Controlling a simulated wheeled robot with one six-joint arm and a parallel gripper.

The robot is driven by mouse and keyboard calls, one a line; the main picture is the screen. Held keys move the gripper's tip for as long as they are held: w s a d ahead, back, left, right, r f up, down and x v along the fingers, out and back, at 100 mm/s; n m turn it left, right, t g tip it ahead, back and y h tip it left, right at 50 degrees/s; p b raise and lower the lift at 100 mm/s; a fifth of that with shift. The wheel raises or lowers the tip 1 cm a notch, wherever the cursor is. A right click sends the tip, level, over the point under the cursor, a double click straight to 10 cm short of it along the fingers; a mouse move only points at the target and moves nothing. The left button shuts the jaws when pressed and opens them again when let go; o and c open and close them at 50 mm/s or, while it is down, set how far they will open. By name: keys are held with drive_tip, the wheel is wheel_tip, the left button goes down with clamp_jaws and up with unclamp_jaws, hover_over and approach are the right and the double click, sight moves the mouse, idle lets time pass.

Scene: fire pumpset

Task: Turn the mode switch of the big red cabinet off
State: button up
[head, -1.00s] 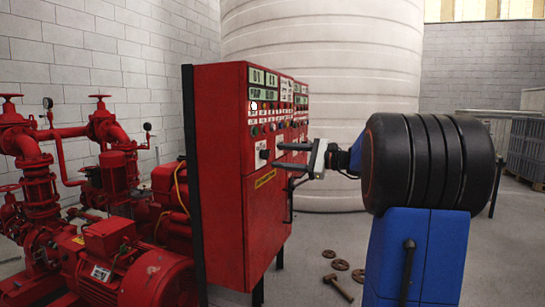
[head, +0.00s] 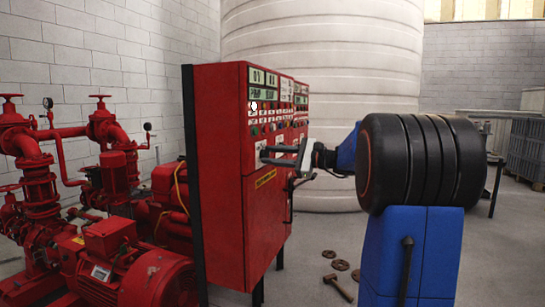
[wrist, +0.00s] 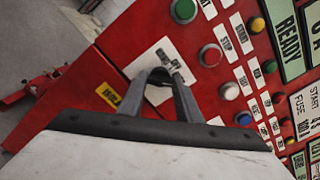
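The big red cabinet (head: 228,150) stands in the middle of the head view, its control panel facing right. The mode switch is a dark knob (wrist: 158,93) on a white plate (wrist: 148,66) in the wrist view, low on the panel, largely hidden by my fingers. The plate's printed ON/OFF marking shows just beyond the fingertips. My gripper (head: 264,155) reaches the panel from the right, and its fingers look apart. In the wrist view my gripper's fingers (wrist: 162,78) stand either side of the dark knob. I cannot tell whether they touch it or which way it points.
Round buttons, including a red one (wrist: 210,55) and a white one (wrist: 229,91), sit close right of the plate. A black lever handle (head: 291,198) is below my gripper. Red pumps (head: 110,240) stand left. Loose handwheels (head: 341,265) lie on the floor.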

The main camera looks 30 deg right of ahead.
drive_tip(key=shift+n, duration=0.3)
drive_tip(key=shift+f+n, duration=0.1)
drive_tip(key=shift+n, duration=3.9)
drive_tip(key=o, duration=1)
drive_tip(key=shift+o, duration=0.2)
drive_tip(key=shift+s, duration=0.1)
drive_tip(key=v, duration=1.7)
drive_tip(key=shift+s+d, duration=0.1)
drive_tip(key=shift+d, duration=0.05)
